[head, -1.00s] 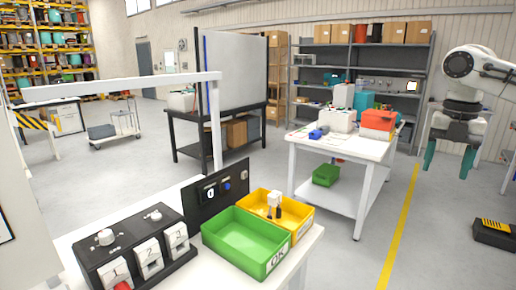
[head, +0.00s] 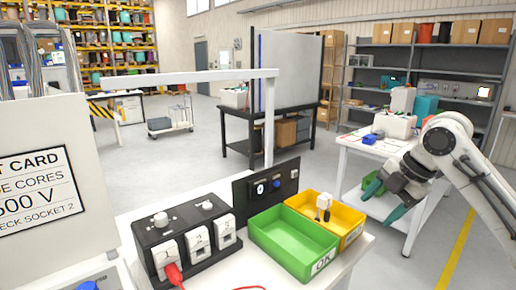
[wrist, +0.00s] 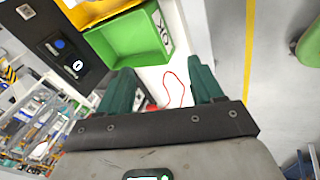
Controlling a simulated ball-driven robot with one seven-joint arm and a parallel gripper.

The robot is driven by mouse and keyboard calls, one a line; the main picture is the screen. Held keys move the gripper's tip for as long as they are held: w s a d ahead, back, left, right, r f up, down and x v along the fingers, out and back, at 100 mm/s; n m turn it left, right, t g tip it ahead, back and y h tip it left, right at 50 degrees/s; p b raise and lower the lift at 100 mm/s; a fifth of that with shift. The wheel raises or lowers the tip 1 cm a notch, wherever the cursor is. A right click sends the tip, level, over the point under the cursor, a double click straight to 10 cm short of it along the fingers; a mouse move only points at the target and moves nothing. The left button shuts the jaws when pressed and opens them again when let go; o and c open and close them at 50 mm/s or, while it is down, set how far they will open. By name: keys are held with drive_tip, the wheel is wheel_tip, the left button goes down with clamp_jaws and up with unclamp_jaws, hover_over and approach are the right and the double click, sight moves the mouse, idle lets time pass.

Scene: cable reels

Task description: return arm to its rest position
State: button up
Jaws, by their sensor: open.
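My gripper (head: 392,203) hangs at the right in the head view, its green fingers apart and nothing between them. It is right of the table with the bins and in front of the farther white workbench (head: 380,148). In the wrist view my gripper (wrist: 165,88) points toward the near table, with open space between its fingers. A green bin (head: 292,242) marked OK and a yellow bin (head: 345,225) stand side by side on the near table. The green bin also shows at the top of the wrist view (wrist: 130,42).
A black test box (head: 190,238) with several white sockets has a red plug (head: 174,274) in it; a red lead trails on the table. A black panel (head: 266,193) stands behind. A test card board (head: 40,190) is at left. Grey floor is open beyond.

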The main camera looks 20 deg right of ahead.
drive_tip(key=w+a+f+m+t+y, duration=0.1)
drive_tip(key=w+a+f+m+y, duration=0.15)
drive_tip(key=a+f, duration=0.6)
drive_tip(key=s+a+f+m+b, duration=0.1)
drive_tip(key=s+a+f+m, duration=0.8)
drive_tip(key=a+f, duration=0.45)
drive_tip(key=s+d+f+m+g+h, duration=0.25)
drive_tip(key=s+f+m, duration=0.35)
drive_tip(key=s+f, duration=0.75)
drive_tip(key=s+d+f+m+g+h+b, duration=0.1)
drive_tip(key=s+d+m+h, duration=0.2)
drive_tip(key=s, duration=1)
drive_tip(key=shift+s+d+f, duration=0.15)
drive_tip(key=shift+s+d, duration=0.25)
drive_tip(key=shift+d, duration=0.15)
drive_tip(key=shift+g, duration=0.25)
